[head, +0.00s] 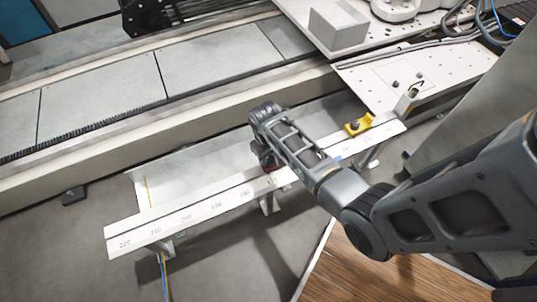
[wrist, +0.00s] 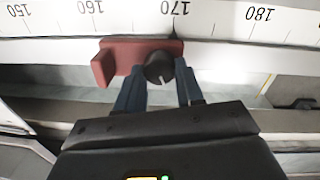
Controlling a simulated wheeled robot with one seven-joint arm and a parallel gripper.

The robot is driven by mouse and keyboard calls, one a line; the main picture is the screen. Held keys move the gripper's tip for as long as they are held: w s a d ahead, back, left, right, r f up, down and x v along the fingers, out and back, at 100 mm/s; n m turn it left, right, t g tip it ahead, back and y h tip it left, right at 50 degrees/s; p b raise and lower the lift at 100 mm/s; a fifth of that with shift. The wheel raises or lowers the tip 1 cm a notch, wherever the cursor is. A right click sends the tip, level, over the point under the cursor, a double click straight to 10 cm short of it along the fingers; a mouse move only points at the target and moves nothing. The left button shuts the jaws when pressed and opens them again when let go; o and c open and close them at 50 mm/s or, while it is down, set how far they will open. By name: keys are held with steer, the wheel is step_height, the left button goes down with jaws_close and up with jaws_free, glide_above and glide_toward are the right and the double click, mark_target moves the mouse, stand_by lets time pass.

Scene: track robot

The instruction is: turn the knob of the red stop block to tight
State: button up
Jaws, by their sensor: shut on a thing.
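The red stop block (wrist: 118,57) sits on the white ruler rail (wrist: 225,22) in the wrist view, its right edge near the 170 mark. Its black round knob (wrist: 159,67) is on the near side, with a pale pointer line on its face. My gripper (wrist: 160,80) is shut on the knob, one blue-grey finger on each side of it. In the head view my gripper (head: 268,162) is at the rail, and the red block is mostly hidden behind it. Whether the knob is tight cannot be told.
A yellow stop block (head: 358,124) sits further right on the same rail (head: 180,214). A long conveyor track (head: 110,85) runs behind.

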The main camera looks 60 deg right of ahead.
steer(key=m+p, duration=0.3)
steer(key=m, duration=0.3)
steer(key=shift+r, duration=0.15)
steer(key=m+p, duration=0.1)
steer(key=m, duration=0.4)
steer(key=shift+d+m+y+p, duration=0.1)
steer(key=shift+m+y+p, duration=0.2)
steer(key=shift+p, duration=0.1)
steer(key=m+p, duration=0.1)
steer(key=m, duration=0.4)
steer(key=shift+s, duration=0.1)
steer(key=m+p, duration=0.1)
steer(key=m, duration=0.4)
steer(key=shift+s+m+p, duration=0.1)
steer(key=shift+m+p, duration=0.2)
steer(key=shift+m, duration=0.1)
steer(key=o, duration=1)
steer(key=shift+o, duration=0.2)
